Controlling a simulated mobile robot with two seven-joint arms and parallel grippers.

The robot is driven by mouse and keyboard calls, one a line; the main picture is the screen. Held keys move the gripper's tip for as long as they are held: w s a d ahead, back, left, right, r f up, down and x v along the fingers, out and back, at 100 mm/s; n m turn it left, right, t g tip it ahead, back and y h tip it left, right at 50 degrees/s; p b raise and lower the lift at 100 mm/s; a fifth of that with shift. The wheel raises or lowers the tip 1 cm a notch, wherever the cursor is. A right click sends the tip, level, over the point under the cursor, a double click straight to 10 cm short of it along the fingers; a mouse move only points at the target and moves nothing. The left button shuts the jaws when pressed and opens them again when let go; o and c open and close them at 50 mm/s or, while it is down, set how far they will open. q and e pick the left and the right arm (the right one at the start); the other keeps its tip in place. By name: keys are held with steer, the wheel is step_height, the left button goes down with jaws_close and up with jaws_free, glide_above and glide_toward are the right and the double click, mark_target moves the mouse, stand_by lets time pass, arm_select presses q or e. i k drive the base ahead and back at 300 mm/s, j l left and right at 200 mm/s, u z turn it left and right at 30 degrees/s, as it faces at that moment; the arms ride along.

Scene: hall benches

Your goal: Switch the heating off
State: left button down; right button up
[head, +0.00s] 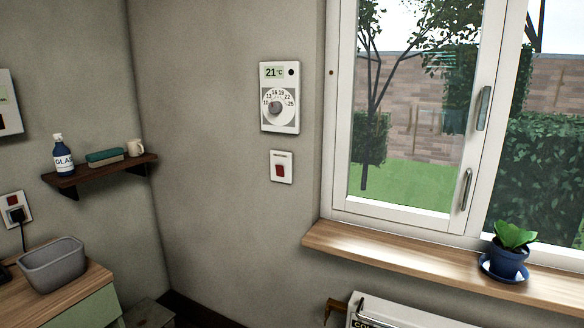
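A white thermostat (280,97) is mounted on the wall left of the window. Its display reads 21 °C, and it has a round dial (275,106) with numbers around it. Below it on the same wall is a small white plate with a red rocker switch (281,171); a label above the rocker is too small to read. A white radiator (395,312) shows partly at the bottom edge, under the window sill, with a copper-coloured valve or pipe (337,307) at its left end. Neither of my grippers is in the head view.
A wooden sill (400,250) juts out below the window and bears a potted plant (508,258). At left, a shelf (100,173) holds a bottle, a sponge-like block and a mug. A grey bin (52,266) stands on a cabinet below. The wall around the thermostat is clear.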

mark_target(280, 170)
steer(key=i+j+z, duration=0.2)
steer(key=i, duration=0.35)
steer(key=i+j+z, duration=0.2)
steer(key=i+j, duration=0.15)
steer(key=i, duration=0.15)
steer(key=i+j+z, duration=0.2)
steer(key=i+j, duration=0.2)
steer(key=i, duration=0.15)
